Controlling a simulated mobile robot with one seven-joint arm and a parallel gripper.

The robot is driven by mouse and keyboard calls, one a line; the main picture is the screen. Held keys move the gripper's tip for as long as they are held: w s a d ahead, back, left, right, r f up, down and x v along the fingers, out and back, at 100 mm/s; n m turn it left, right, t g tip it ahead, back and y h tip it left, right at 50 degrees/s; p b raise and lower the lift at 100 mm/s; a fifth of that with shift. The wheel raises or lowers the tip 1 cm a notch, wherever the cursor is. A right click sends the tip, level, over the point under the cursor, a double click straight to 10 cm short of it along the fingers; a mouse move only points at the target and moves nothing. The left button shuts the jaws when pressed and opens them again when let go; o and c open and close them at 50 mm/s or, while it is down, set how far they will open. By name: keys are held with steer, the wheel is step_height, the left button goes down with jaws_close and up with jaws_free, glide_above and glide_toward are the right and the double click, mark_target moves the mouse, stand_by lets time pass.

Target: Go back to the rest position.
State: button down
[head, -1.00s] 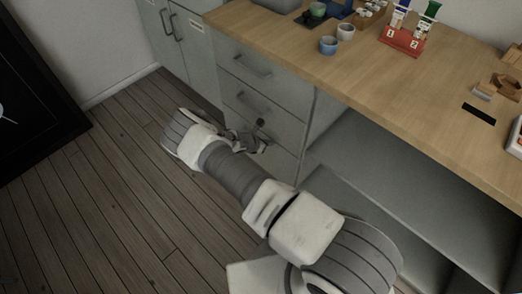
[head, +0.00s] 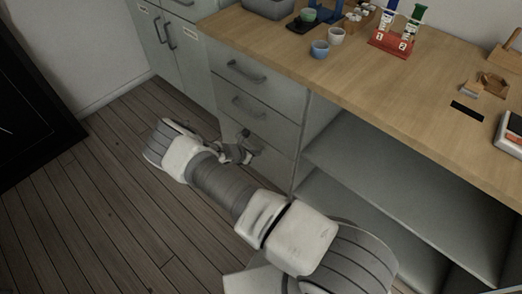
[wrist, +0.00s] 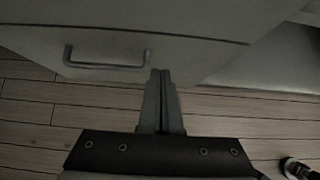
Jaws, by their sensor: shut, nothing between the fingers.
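My gripper (wrist: 160,75) shows in the wrist view with its two fingers together and nothing between them. It points at the lower part of the drawer cabinet, beside a drawer handle (wrist: 107,57). I cannot tell whether the fingertips touch the drawer front. In the head view my arm reaches down over the floor, and my gripper (head: 246,150) is low in front of the bottom drawer (head: 265,160), partly hidden by the wrist.
The wooden worktop (head: 400,110) holds two small cups (head: 320,48), a red tube stand (head: 393,42) and a grey bin (head: 270,8). Open shelves (head: 390,170) lie right of the drawers. A black panel (head: 35,110) stands at left. Floor (head: 90,220) left of my arm is clear.

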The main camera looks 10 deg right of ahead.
steer(key=p+v, duration=0.2)
steer(key=v, duration=0.7)
steer(key=shift+w, duration=0.15)
steer(key=s+d+r+m+g+y, duration=0.15)
steer(key=r+m, duration=0.55)
steer(key=r, duration=0.9)
steer(key=s+d+r+m+g+y, duration=0.1)
steer(key=s+d+r+m+y, duration=0.15)
steer(key=r+m, duration=0.95)
steer(key=s+r+m+t+y, duration=0.3)
steer(key=s+r+m, duration=0.3)
steer(key=s+r, duration=1.75)
step_height(320, 180, up, 19)
steer(key=p, duration=1.9)
steer(key=shift+s+d+f+p, duration=0.2)
steer(key=shift+s+d+p, duration=0.15)
steer(key=shift+s+d, duration=0.15)
